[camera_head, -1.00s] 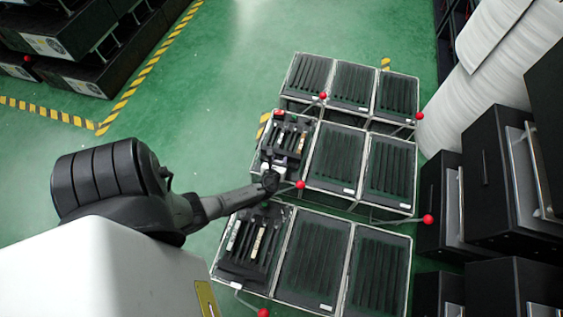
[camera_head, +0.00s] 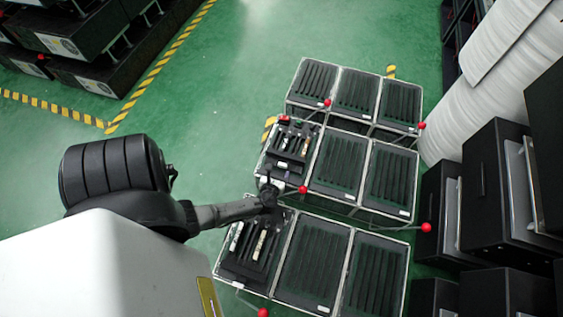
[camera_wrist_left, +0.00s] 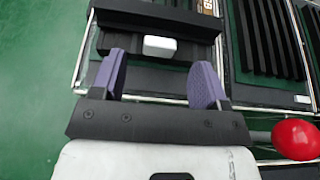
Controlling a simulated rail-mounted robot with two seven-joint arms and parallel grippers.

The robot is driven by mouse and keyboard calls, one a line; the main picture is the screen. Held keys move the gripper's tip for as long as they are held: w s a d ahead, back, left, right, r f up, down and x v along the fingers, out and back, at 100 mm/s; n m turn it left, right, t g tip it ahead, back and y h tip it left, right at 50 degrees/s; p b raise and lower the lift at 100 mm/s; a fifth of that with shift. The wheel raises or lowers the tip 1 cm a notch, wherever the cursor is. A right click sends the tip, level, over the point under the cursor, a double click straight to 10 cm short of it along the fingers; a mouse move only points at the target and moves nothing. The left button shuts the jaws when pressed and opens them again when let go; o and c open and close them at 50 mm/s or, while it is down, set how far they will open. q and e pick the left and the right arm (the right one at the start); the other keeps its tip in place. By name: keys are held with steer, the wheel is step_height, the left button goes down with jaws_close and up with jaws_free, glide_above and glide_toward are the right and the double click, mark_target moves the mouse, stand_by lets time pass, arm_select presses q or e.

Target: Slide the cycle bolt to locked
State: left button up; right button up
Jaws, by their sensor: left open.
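My left gripper (camera_head: 268,194) is over the near edge of the left panel in the middle row of fixtures. In the left wrist view its two purple fingers stand wide apart, with nothing between them (camera_wrist_left: 160,68). A small pale block (camera_wrist_left: 159,46) on a black bar (camera_wrist_left: 150,22) lies just beyond the fingertips, roughly centred between them and apart from them. It looks like the bolt's handle, but I cannot read a label or its locked mark. The left panel (camera_head: 276,158) carries dark bars and light strips. My right gripper is not in view.
A red ball lever knob (camera_head: 303,189) is close to the right of my gripper, also in the left wrist view (camera_wrist_left: 295,139). Another red knob (camera_head: 263,312) is at the near edge. Black cabinets (camera_head: 494,185) stand at right. Green floor (camera_head: 215,120) is clear at left.

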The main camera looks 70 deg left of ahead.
arm_select(q)
steer(key=p+v, duration=0.2)
steer(key=v, duration=0.5)
steer(key=shift+s+d+p, duration=0.25)
steer(key=shift+p, duration=0.1)
steer(key=shift+w, duration=0.1)
